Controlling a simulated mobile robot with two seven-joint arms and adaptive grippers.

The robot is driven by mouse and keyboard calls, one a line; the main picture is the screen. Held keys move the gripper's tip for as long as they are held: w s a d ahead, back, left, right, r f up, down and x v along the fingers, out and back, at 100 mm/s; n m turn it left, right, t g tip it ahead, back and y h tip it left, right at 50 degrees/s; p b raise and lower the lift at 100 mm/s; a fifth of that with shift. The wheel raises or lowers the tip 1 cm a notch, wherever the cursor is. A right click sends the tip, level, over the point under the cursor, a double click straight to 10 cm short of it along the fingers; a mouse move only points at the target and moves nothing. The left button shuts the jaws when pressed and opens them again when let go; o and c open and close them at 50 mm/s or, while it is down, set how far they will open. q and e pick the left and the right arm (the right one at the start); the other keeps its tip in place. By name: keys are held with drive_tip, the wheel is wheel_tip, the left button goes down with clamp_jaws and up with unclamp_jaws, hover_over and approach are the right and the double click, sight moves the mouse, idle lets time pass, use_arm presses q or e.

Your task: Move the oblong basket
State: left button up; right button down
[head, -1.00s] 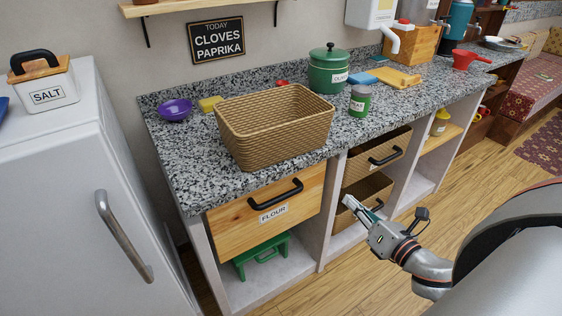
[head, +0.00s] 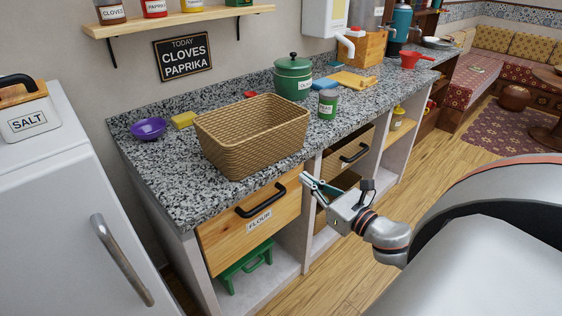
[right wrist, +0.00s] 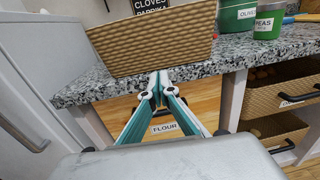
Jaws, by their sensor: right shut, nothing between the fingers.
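The oblong basket (head: 250,135) is a tan woven open bin on the granite counter, near its front edge. It also fills the upper part of the right wrist view (right wrist: 150,42). My right gripper (head: 305,180) is in front of the counter, to the right of the basket and below its rim in the head view. In the right wrist view its fingertips (right wrist: 158,78) meet with nothing between them, pointing toward the basket's lower front. I cannot see contact with the basket. My left gripper does not show.
Below are the flour drawer (head: 250,218) and a brown basket drawer (head: 345,150). A white fridge (head: 60,210) stands at left.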

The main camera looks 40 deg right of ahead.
sight(275, 156)
drive_tip(key=w+p, duration=0.1)
drive_tip(key=w, duration=0.9)
drive_tip(key=shift+w+a, duration=0.1)
drive_tip(key=shift+w, duration=0.3)
drive_tip(key=shift+w, duration=0.35)
drive_tip(key=w+p, duration=0.1)
drive_tip(key=w, duration=0.8)
drive_tip(key=shift+w, duration=0.4)
drive_tip(key=shift+s, duration=0.15)
